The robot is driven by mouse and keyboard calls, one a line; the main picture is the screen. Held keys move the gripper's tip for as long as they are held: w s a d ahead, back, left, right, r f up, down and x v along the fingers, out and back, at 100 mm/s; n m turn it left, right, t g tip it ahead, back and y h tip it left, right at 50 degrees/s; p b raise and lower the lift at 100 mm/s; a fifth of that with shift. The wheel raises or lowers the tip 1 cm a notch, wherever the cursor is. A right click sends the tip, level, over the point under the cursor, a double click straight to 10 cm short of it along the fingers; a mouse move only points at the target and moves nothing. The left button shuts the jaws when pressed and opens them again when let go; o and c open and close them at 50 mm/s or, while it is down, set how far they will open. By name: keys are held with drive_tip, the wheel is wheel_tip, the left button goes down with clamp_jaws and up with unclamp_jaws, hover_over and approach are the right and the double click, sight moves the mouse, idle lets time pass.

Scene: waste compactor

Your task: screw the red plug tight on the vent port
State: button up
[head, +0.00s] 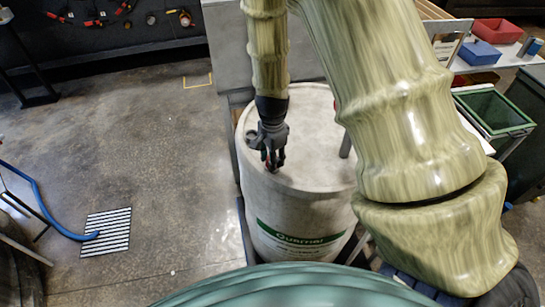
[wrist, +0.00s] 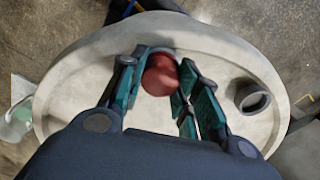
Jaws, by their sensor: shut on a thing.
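The red plug (wrist: 160,75) is between the fingers of my gripper (wrist: 157,88) in the wrist view, over the far side of the drum top. A grey rim shows just behind the plug; I cannot tell whether the plug is seated in it or how tight it is. In the head view my gripper (head: 270,160) points down at the top of the pale drum (head: 300,215), near its left front edge. Its fingers mostly hide the plug there. Which opening is the vent port is not marked.
A grey open ring (wrist: 252,98) stands on the drum top at the right of the wrist view. A blue hose (head: 45,205) and a floor grate (head: 106,231) lie left of the drum. A green-rimmed bin (head: 493,110) stands at right. The floor at left is mostly clear.

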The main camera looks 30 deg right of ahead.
drive_tip(key=o, duration=1.2)
drive_tip(key=shift+c, duration=0.4)
